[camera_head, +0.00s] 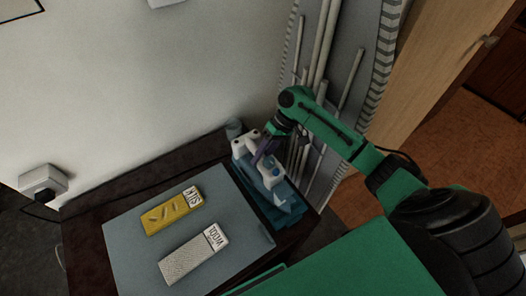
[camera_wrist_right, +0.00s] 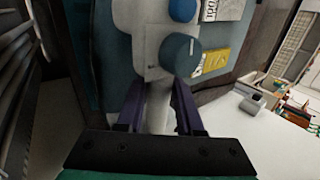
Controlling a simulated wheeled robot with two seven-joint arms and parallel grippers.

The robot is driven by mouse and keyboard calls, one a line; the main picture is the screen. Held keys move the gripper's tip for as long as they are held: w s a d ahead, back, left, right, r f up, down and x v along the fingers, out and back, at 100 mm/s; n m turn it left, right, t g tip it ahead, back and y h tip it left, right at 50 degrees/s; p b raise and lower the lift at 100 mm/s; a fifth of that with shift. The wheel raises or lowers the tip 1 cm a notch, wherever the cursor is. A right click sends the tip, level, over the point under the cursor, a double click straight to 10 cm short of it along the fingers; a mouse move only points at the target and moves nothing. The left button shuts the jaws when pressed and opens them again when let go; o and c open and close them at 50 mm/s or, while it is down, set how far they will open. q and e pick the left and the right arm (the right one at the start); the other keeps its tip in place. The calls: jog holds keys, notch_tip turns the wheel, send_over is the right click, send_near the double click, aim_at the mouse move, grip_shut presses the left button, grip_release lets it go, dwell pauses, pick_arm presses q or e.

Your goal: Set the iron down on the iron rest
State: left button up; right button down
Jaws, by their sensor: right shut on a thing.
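The iron (camera_head: 268,173) is white with blue parts. My right gripper (camera_head: 264,150) is shut on it at the right end of the table. In the right wrist view the purple fingers of my right gripper (camera_wrist_right: 160,112) stand on both sides of the iron's white handle, and the iron (camera_wrist_right: 143,25) with its round blue-grey knob stretches away from them. A teal-blue stand, seemingly the iron rest (camera_head: 289,211), lies below the iron. The iron overlaps it in view, so I cannot tell whether they touch. My left gripper is not in view.
A grey-blue mat (camera_head: 128,246) covers much of the dark table. A yellow SILK block (camera_head: 165,215) and a pale WOOL block (camera_head: 190,258) lie on it. Pale poles (camera_head: 318,60) stand behind, near my right arm. A wall socket (camera_head: 42,182) is at left.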

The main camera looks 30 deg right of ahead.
jog(key=shift+d+f, duration=0.2)
jog(key=shift+f, duration=0.1)
jog(key=shift+w+d+f, duration=0.1)
jog(key=shift+d+f, duration=0.1)
jog(key=shift+a, duration=0.35)
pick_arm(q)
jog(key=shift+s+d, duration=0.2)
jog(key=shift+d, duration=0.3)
pick_arm(e)
jog(key=shift+d, duration=0.1)
jog(key=shift+f, duration=0.35)
